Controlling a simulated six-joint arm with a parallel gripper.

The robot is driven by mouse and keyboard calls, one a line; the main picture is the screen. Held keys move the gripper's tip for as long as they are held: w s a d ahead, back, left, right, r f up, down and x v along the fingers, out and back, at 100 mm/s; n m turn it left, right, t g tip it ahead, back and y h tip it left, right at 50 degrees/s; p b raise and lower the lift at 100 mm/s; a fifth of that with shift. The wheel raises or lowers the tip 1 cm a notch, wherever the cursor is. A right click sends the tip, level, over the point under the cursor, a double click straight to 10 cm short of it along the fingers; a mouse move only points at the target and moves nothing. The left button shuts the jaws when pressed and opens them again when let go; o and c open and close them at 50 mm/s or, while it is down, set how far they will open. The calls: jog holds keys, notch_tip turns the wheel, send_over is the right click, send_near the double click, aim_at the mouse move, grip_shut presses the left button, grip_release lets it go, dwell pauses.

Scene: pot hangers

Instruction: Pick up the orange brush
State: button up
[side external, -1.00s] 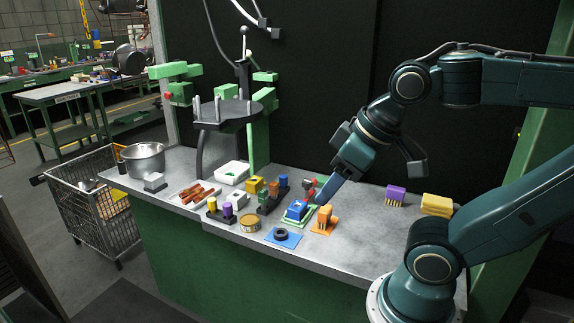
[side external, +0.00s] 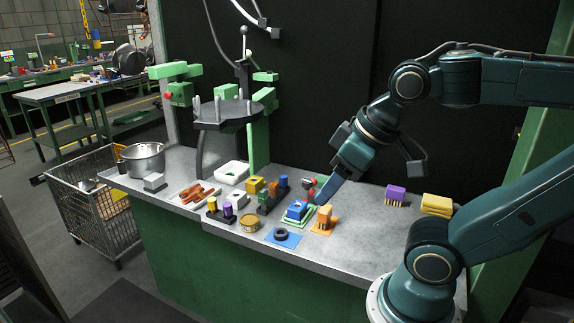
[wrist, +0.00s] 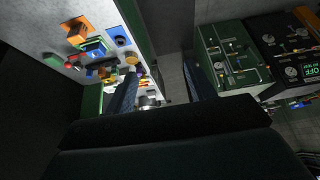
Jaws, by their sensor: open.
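In the wrist view, an orange shape that looks like the brush (wrist: 76,28) is at the upper left. My gripper (side external: 320,197) hangs tilted just above and behind the brush, apart from it. Its two blue fingers (wrist: 160,88) are spread in the wrist view, with nothing held between them.
A blue block (side external: 296,210) on a green tray stands left of the brush. A dark ring lies on a blue mat (side external: 283,241) in front. The bench between is clear.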

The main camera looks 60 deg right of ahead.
jog(key=m+g, duration=0.6)
jog(key=m, duration=1.2)
send_over(325, 208)
notch_tip(325, 208, down, 14)
jog(key=shift+f, duration=4.35)
jog(key=shift+f, duration=2.6)
jog(key=c, duration=1.1)
